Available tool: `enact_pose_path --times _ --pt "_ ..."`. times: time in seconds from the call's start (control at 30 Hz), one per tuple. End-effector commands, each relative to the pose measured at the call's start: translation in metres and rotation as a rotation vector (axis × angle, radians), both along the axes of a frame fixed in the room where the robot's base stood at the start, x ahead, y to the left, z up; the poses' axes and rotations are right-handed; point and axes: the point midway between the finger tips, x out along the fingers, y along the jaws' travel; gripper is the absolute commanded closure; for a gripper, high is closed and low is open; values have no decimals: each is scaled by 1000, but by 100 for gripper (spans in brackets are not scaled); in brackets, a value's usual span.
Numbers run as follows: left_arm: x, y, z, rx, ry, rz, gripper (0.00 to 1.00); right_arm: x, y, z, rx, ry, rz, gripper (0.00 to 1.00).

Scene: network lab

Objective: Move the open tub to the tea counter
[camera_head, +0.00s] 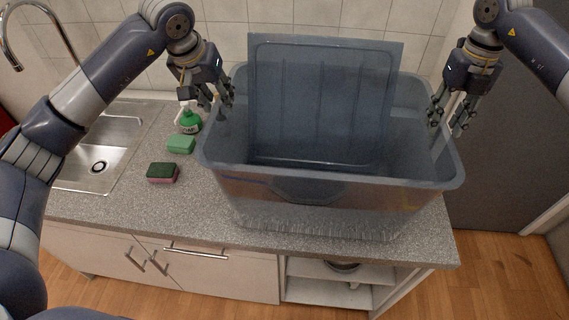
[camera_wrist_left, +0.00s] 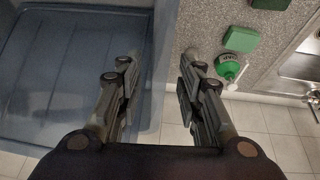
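The open tub (camera_head: 330,193) is large, blue-grey and see-through. It stands on the speckled grey counter by the sink, close to the front edge. A flat ribbed blue panel, seemingly its lid (camera_head: 325,100), stands upright within the tub's outline. My left gripper (camera_head: 222,108) is at the tub's left rim. In the left wrist view its fingers (camera_wrist_left: 158,75) are apart, one on the tub's inner side and one outside, with the rim (camera_wrist_left: 165,40) between them. My right gripper (camera_head: 447,124) is at the right rim with its fingers apart; contact is not clear.
On the counter (camera_head: 110,205) left of the tub are a green soap bottle (camera_head: 190,122), a green sponge (camera_head: 180,144) and a dark green and pink sponge (camera_head: 163,173). The sink (camera_head: 105,150) is further left. A grey door (camera_head: 515,130) is at the right.

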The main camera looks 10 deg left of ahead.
Motion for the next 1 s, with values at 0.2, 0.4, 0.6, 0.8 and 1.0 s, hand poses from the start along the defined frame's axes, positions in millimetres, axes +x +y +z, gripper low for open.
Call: enact_pose_path --times 0.2,0.4,0.6,0.8,1.0 --pt "-18 3 44 3 -4 1 66 0 0 0 1 0 1 65" --pt "-28 4 67 2 -2 1 66 0 1 0 1 0 1 65" --pt "-31 4 72 4 2 1 66 1 1 12 1 -4 1 65" --pt "-31 4 72 3 1 1 66 1 1 53 2 -5 1 65" --pt "-31 4 72 3 1 1 66 0 1 93 1 -4 0 65"
